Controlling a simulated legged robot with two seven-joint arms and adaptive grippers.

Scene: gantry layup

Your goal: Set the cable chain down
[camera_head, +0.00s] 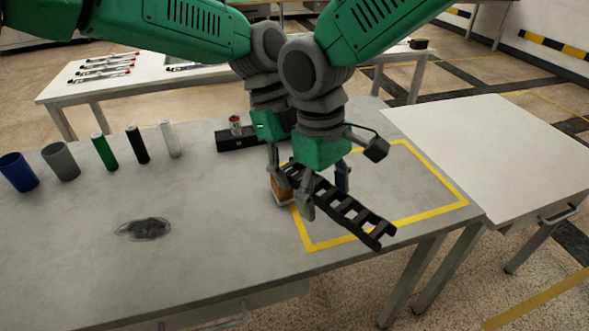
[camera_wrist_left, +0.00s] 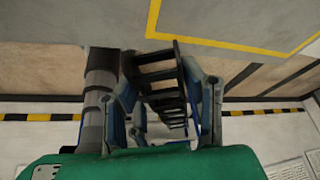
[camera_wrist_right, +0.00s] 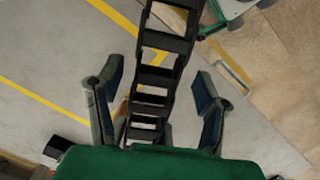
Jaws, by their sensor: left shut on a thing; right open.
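The black cable chain (camera_head: 350,210), a ladder-like strip of links, slants down to the right over the yellow outlined area (camera_head: 455,190) on the grey table. My left gripper (camera_head: 280,168) is shut on its far-left end, partly hidden behind my right gripper. In the left wrist view the chain (camera_wrist_left: 160,75) runs between the left fingers. My right gripper (camera_head: 325,198) is open, its fingers on either side of the chain's middle. In the right wrist view the chain (camera_wrist_right: 155,75) passes between the spread fingers, with a gap at the right finger. I cannot tell whether the chain touches the table.
A brown block-like thing (camera_head: 282,192) stands beside the left gripper, partly hidden. A black box (camera_head: 236,142) with a small can (camera_head: 235,125) is behind. Cups and tubes (camera_head: 104,152) line the left, near a dark patch (camera_head: 145,229). A bare white table (camera_head: 500,145) adjoins right.

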